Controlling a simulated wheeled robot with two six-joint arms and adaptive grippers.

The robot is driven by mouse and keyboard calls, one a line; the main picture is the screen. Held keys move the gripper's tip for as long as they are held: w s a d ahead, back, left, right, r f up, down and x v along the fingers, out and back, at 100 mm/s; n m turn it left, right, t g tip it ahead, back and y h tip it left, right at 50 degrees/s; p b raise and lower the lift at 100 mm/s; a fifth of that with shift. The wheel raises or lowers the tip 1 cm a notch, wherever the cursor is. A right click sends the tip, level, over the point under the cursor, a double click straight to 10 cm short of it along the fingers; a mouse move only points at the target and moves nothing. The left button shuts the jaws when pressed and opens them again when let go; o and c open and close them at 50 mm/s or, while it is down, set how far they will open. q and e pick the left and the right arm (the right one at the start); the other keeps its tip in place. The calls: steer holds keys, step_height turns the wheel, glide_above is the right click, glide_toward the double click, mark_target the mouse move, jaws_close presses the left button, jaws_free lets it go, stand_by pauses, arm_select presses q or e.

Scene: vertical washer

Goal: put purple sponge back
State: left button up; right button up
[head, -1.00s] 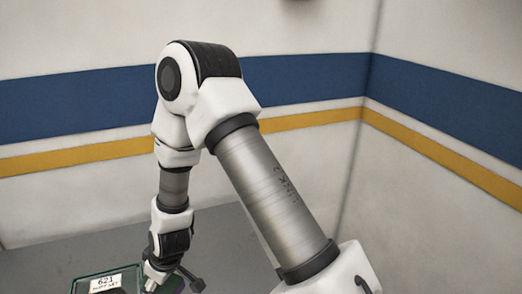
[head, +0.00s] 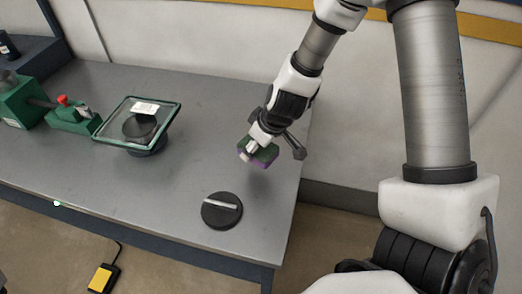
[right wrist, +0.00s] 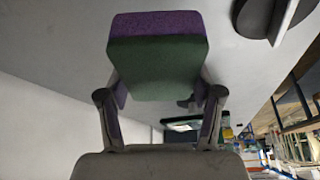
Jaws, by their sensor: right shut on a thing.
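The sponge has a green body and a purple layer. It hangs in my right gripper in the head view (head: 260,156), just above the right part of the grey table. In the right wrist view the sponge (right wrist: 158,62) sits between the two fingers, with its green face toward the camera and the purple edge at the top. My right gripper (right wrist: 160,98) is shut on it, one finger at each side. The gripper also shows in the head view (head: 275,143), partly covering the sponge. My left gripper is in no view.
A black round dial with a light bar (head: 221,210) lies near the table's (head: 80,165) front right. A green-framed tray with a label (head: 172,119) stands on a black round base left of my gripper. Green devices (head: 70,117) are further left. The table between tray and dial is clear.

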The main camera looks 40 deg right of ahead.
steer(key=b, duration=0.2)
glide_above(253, 169)
steer(key=f, duration=0.4)
steer(key=shift+s+f, duration=0.25)
steer(key=shift+s, duration=0.15)
steer(key=f, duration=0.1)
steer(key=f+b, duration=0.1)
steer(key=f, duration=0.1)
steer(key=shift+s+d+f+b, duration=0.3)
steer(key=shift+f, duration=0.05)
steer(key=shift+w+a, duration=0.2)
steer(key=shift+w, duration=0.05)
steer(key=shift+s+f, duration=0.1)
steer(key=shift+f, duration=0.05)
steer(key=o, duration=1.5)
steer(key=shift+d, duration=0.1)
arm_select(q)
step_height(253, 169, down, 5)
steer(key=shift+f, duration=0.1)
